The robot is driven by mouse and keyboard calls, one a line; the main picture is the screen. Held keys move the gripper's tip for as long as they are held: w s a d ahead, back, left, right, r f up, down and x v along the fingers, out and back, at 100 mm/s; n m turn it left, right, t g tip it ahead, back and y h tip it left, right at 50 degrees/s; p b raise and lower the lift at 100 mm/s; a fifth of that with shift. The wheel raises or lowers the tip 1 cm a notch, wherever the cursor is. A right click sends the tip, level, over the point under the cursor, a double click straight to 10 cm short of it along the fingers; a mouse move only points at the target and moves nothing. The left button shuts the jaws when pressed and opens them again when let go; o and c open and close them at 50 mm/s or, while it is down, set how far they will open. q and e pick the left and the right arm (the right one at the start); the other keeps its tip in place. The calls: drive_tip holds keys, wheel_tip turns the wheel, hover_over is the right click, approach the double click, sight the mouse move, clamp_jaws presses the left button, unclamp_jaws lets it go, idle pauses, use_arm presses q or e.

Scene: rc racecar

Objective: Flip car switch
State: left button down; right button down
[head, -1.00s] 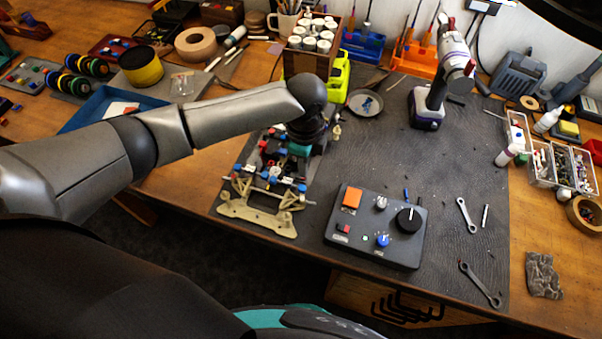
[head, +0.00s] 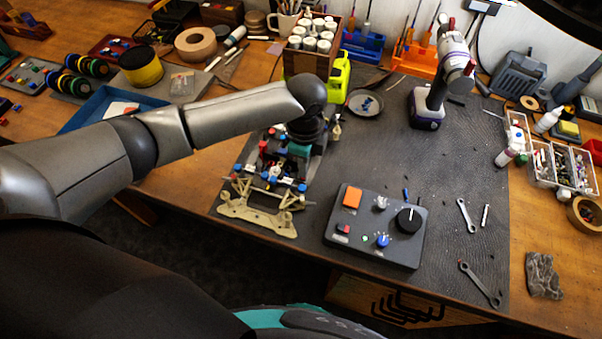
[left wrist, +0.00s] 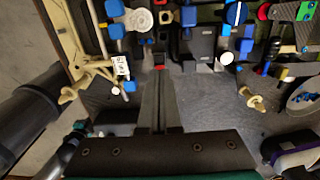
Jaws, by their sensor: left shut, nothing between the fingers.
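The RC racecar (head: 262,212) is an open chassis with a tan front end and blue, red and black parts. It sits at the left of the dark mat in the head view. My left gripper (left wrist: 158,76) is over the car, its fingers shut and empty. In the head view my wrist hides most of it. In the left wrist view the fingertips are at the chassis, by a small red part (left wrist: 160,68) that may be the switch. I cannot tell whether they touch it. The chassis (left wrist: 200,45) fills the upper part there. My right gripper is not in view.
A control box (head: 376,226) with knobs and an orange button lies right of the car. Wrenches (head: 480,284), a small round dish (head: 365,103) and a cordless drill (head: 432,100) are on the mat (head: 455,150).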

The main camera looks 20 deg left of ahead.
use_arm(q)
drive_tip(key=shift+f+b, duration=0.5)
drive_tip(key=shift+f, duration=0.5)
idle(0.8)
drive_tip(key=shift+s, duration=0.1)
wheel_tip(320, 180, up, 7)
drive_tip(key=p, duration=0.8)
drive_tip(key=shift+r, duration=0.15)
idle(0.4)
